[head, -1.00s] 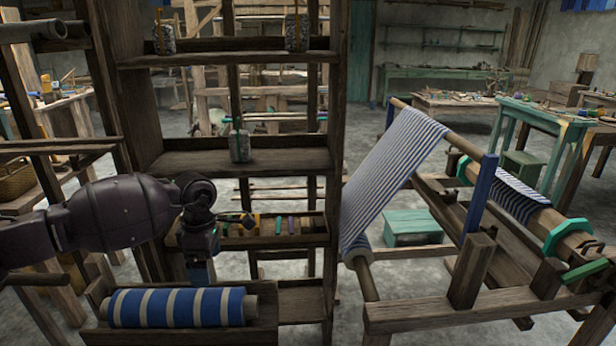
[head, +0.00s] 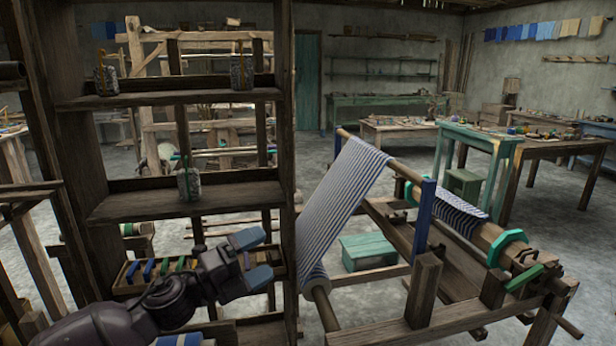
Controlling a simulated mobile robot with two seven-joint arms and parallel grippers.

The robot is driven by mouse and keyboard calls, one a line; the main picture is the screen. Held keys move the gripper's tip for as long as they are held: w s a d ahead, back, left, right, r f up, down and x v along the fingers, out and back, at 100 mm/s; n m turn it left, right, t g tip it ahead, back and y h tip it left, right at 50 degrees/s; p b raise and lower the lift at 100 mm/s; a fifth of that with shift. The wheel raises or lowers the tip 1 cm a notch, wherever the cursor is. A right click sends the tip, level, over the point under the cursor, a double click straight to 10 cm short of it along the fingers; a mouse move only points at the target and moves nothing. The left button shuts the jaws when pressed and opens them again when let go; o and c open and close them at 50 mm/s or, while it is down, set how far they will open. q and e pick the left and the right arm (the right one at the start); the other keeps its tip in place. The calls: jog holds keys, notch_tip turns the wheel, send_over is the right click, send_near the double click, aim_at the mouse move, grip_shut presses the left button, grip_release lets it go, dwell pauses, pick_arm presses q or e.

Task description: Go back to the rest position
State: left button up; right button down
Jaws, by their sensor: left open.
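My left gripper (head: 254,259) is in the lower left of the head view, in front of the lower part of the wooden shelf rack (head: 160,98). Its two blue-tipped fingers are spread apart and point to the right, with nothing between them. My left arm comes in from the bottom left and hides part of the lower shelves. My right gripper does not show.
A wooden loom (head: 425,290) with striped blue and white cloth (head: 345,195) stands on the right. Small jars (head: 190,184) stand on the rack's shelves. Coloured pieces (head: 150,269) lie in a low tray. A green box (head: 368,252) sits on the floor behind the loom.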

pick_arm(q)
jog(key=s+a+f+n+t+y+p, duration=0.1)
jog(key=s+a+f+n+t+y, duration=0.15)
jog(key=a+f+n+y, duration=0.4)
jog(key=s+a+f+n+t+y, duration=0.15)
jog(key=s+f+n, duration=0.25)
jog(key=n, duration=0.5)
jog(key=s+a+f+n+t+y+p, duration=0.1)
jog(key=s+a+f+n+y, duration=0.25)
jog(key=f+n, duration=0.3)
jog(key=s+a+f+n+g+y, duration=0.1)
jog(key=s+f, duration=0.3)
jog(key=s, duration=0.4)
jog(key=s+a+f+n+g+y, duration=0.2)
jog(key=s+a+f+n, duration=0.1)
jog(key=s, duration=0.5)
jog(key=s+a+f+n+g+y+p, duration=0.1)
jog(key=s+a+f+n+g+y, duration=0.1)
jog(key=s+f, duration=0.4)
jog(key=shift+s+a+f+n, duration=0.25)
jog(key=shift+s+f+n, duration=0.1)
jog(key=shift+s+n, duration=0.65)
